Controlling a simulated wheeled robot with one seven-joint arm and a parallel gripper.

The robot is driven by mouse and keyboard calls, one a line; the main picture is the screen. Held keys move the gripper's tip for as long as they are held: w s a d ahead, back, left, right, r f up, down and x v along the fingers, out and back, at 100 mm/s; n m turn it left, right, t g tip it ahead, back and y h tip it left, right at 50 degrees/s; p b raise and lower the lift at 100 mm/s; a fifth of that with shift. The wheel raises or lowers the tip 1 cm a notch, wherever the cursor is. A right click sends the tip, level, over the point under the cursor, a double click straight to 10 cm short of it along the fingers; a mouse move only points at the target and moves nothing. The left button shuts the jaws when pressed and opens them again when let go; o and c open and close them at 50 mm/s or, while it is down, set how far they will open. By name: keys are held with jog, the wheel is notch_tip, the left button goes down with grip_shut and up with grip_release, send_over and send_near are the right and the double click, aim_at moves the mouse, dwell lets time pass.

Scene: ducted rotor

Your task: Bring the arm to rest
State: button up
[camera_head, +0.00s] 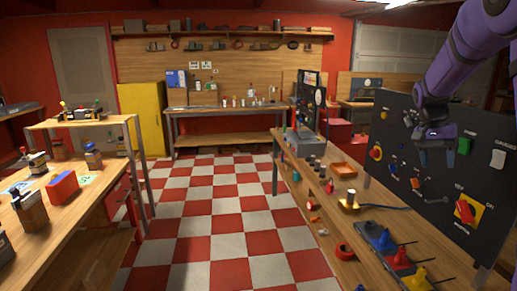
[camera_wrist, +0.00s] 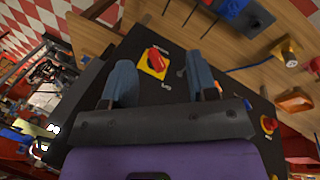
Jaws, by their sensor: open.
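My purple arm comes down from the top right in the head view, and my gripper (camera_head: 431,140) is in front of the black control panel (camera_head: 400,211). In the wrist view my gripper (camera_wrist: 163,82) shows two blue-grey fingers spread apart with nothing between them. Beyond the fingers is a red rotary switch on a yellow plate (camera_wrist: 155,62), on the panel. The same switch shows low on the panel in the head view (camera_head: 465,211). I cannot tell how far the fingertips are from the panel.
The panel stands on a wooden bench (camera_head: 330,203) at the right, with an orange tray (camera_head: 349,170) and colored blocks (camera_head: 398,255) on it. Another wooden bench (camera_head: 85,205) is at the left. The checkered floor (camera_head: 215,210) between them is clear.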

jog(key=s+a+r+n+t+y, duration=0.1)
jog(key=s+a+r+n+t, duration=0.2)
jog(key=s+a, duration=0.4)
jog(key=s+a+r+n+t+y, duration=0.1)
jog(key=s+a+r+n+t, duration=0.15)
jog(key=s+a+r, duration=0.35)
jog(key=s+a+f+n+t, duration=0.1)
jog(key=s+a+n, duration=0.1)
jog(key=s+a, duration=0.2)
jog(key=s+a+f+n+t, duration=0.1)
jog(key=s+a, duration=0.4)
jog(key=s, duration=0.5)
jog(key=shift+s+a+f+n, duration=0.25)
jog(key=shift+f+n, duration=0.1)
jog(key=shift+n, duration=0.5)
